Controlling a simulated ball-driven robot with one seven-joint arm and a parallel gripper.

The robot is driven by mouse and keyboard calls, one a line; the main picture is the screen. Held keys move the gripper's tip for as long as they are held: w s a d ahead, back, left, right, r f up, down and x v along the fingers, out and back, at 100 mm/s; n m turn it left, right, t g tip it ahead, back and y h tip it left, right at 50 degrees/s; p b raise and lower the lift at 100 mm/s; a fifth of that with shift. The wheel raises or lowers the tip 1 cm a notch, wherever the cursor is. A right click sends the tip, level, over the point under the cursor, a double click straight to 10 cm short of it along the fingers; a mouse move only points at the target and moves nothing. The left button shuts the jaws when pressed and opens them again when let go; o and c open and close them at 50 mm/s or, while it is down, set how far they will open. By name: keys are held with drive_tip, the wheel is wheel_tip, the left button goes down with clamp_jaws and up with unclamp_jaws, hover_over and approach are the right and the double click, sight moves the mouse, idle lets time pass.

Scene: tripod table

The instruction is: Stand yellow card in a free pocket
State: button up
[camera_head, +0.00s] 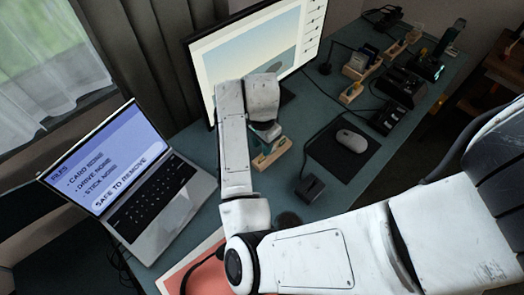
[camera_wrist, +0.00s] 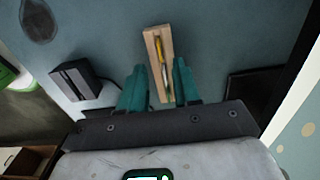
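A narrow wooden holder (camera_wrist: 151,42) lies between and beyond my fingertips in the wrist view. A thin yellow piece (camera_wrist: 159,48) stands in its slot, with a paler yellowish piece further along; I cannot tell for sure which is the yellow card. My gripper (camera_wrist: 159,66) has two teal fingers spread apart, one on each side of the holder, with a gap visible between them. I cannot tell whether they touch anything. In the head view the holder (camera_head: 273,155) shows below my wrist, partly hidden by my gripper.
A laptop (camera_head: 158,208) reading "SAFE TO REMOVE" stands at left. A monitor (camera_head: 262,48) rises behind my arm. A small dark box (camera_head: 311,188) and a mouse (camera_head: 351,141) on a dark pad lie to the right. Wooden holders (camera_head: 361,66) and dark devices crowd the far right.

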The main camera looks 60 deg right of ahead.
sight(262, 157)
wheel_tip(262, 157, up, 5)
drive_tip(key=shift+r, duration=0.1)
drive_tip(key=shift+d, duration=0.1)
idle(0.6)
drive_tip(key=s+d+r+n+t+h, duration=0.1)
drive_tip(key=s+d+r+n+h, duration=0.2)
drive_tip(key=d+n, duration=0.45)
drive_tip(key=s+a+f+n+y, duration=0.1)
drive_tip(key=s+a+f+n, duration=0.2)
drive_tip(key=a, duration=0.3)
drive_tip(key=s+a+f+n+y, duration=0.1)
drive_tip(key=s+a+f+n, duration=0.3)
drive_tip(key=a+n, duration=0.1)
drive_tip(key=s+a+f+n, duration=0.3)
drive_tip(key=s+a+n, duration=0.1)
drive_tip(key=a, duration=0.4)
drive_tip(key=shift+f+n+y, duration=0.35)
drive_tip(key=shift+n+y, duration=0.05)
drive_tip(key=shift+n, duration=0.15)
drive_tip(key=shift+w, duration=0.1)
idle(1.0)
